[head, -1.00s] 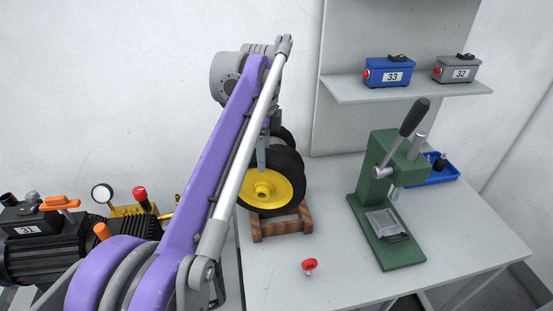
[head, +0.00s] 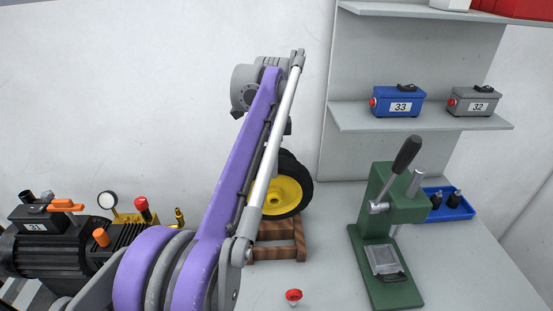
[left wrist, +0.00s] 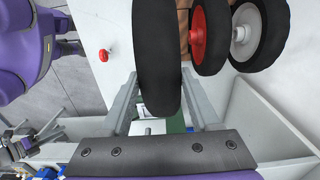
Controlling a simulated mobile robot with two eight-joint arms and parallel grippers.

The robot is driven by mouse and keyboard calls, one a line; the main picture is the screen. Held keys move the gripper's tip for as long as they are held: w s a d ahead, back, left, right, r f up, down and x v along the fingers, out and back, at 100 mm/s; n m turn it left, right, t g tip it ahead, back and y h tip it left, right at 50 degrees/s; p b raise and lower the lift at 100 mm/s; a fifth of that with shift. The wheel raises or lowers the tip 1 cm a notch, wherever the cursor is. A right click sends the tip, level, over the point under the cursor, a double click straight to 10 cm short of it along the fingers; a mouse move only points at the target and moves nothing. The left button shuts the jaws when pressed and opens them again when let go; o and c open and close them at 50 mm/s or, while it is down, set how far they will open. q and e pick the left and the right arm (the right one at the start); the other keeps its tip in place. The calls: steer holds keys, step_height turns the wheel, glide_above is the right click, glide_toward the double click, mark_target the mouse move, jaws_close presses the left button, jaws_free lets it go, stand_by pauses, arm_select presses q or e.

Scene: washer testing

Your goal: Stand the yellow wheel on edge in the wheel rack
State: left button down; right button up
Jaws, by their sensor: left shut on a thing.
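The yellow wheel (head: 284,194) with its black tyre is upright in the head view, partly behind my left arm. My left gripper (left wrist: 160,85) is shut on its tyre, one finger on each side, in the left wrist view. The wooden wheel rack (head: 285,250) is below the wheel in the head view, its left part hidden by my arm. In the left wrist view a red wheel (left wrist: 197,28) and a grey wheel (left wrist: 242,33) stand beside the held wheel. Whether the held tyre touches the rack cannot be told. My right gripper is not in view.
A red knob-like part (head: 293,296) lies on the table in front of the rack. A green press (head: 385,240) stands to the right, with a blue tray (head: 452,212) behind it. A shelf (head: 430,118) is above. A black pump (head: 50,255) is at left.

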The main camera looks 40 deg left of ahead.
mark_target(273, 182)
arm_select(q)
steer(key=shift+f, duration=2.1)
steer(key=shift+f+b, duration=0.3)
steer(key=shift+f, duration=0.45)
steer(key=shift+s+f+b, duration=0.1)
steer(key=shift+f+b, duration=0.2)
steer(key=shift+f, duration=0.55)
steer(key=shift+f+b, duration=1.2)
steer(key=shift+f, duration=1.7)
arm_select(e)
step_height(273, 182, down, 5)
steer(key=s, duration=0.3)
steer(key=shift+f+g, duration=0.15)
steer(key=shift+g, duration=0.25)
arm_select(q)
steer(key=shift+c, duration=0.2)
jaws_free()
